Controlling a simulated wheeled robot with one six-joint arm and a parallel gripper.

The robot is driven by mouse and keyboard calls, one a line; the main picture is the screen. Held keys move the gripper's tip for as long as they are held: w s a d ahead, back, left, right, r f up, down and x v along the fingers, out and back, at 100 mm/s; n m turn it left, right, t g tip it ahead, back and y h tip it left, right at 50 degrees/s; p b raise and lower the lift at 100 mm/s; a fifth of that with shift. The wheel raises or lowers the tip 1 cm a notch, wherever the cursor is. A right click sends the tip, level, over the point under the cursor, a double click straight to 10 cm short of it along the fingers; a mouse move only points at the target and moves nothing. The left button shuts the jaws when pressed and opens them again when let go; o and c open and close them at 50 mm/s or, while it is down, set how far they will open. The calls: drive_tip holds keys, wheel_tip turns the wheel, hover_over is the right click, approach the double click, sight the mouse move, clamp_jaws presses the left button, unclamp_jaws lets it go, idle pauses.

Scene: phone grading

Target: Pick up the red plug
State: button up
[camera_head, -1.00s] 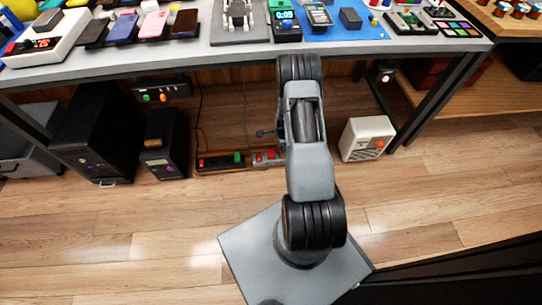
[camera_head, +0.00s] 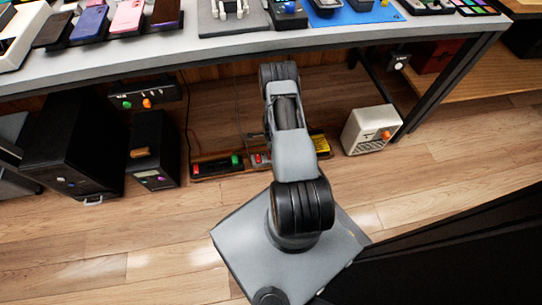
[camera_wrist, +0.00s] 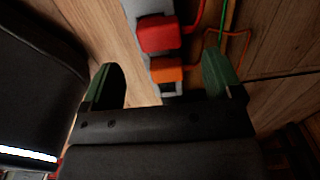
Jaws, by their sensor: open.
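The red plug (camera_wrist: 158,34) is a blocky red piece with a red cord, seated on a pale grey strip (camera_wrist: 136,8) in the wrist view. An orange block (camera_wrist: 167,73) sits on the same strip, nearer to my gripper. My gripper (camera_wrist: 163,70) is open and empty, its two green fingers apart on either side of the strip. The red plug lies just beyond the fingertips in the picture. In the head view a small red piece (camera_head: 258,158) shows on the strip under the table, beside my arm, which hides the gripper.
A table (camera_head: 160,62) with phones and tools stands above the strip. Two black boxes (camera_head: 80,145) (camera_head: 153,150) stand on the floor to the left, and a white box (camera_head: 368,130) to the right. A green cord (camera_wrist: 228,22) and an orange cord (camera_wrist: 240,45) run right of the red plug.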

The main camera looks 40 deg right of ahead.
drive_tip(key=shift+a+f+b, duration=0.1)
drive_tip(key=shift+f+b, duration=1.65)
drive_tip(key=shift+f, duration=1.55)
drive_tip(key=shift+r, duration=0.1)
drive_tip(key=shift+c, duration=0.5)
drive_tip(key=c, duration=1)
